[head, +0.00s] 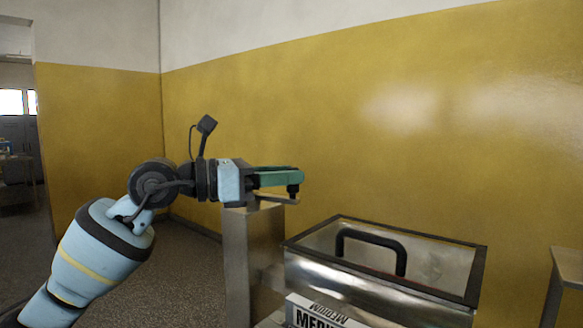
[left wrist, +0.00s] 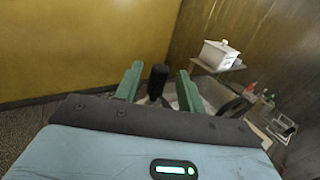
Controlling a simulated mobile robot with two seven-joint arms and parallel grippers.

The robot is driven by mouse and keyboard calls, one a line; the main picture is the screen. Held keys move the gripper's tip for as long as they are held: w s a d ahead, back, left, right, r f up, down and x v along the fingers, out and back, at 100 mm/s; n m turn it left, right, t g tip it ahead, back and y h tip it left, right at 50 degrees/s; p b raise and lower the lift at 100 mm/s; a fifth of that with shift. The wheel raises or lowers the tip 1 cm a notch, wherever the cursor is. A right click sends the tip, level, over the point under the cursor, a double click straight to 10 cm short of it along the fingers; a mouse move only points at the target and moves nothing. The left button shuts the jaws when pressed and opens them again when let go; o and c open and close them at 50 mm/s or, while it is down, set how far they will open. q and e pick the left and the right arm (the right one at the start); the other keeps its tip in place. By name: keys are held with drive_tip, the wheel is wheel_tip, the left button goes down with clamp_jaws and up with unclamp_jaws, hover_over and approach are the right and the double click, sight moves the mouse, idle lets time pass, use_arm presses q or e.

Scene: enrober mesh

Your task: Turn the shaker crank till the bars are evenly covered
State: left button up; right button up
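My left gripper (head: 292,178) reaches in from the left above a metal post (head: 250,250). A dark upright knob (head: 293,190) shows at its green fingertips, with a flat crank arm (head: 278,199) just below. In the left wrist view the black knob (left wrist: 158,80) stands between the two green fingers of the left gripper (left wrist: 160,84). A gap shows on each side of it, so the fingers are open and do not grip it. No bars can be made out in either view. My right gripper is out of view.
Right of the post stands a metal box with a clear lid (head: 440,264) and a black handle (head: 372,239). A partly cut-off "MEDIUM" label (head: 318,316) sits in front. A white lidded container (left wrist: 217,55) stands on a shelf. A yellow wall (head: 400,120) is behind.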

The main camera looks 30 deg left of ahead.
use_arm(q)
drive_tip(key=shift+x, duration=1.05)
clamp_jaws()
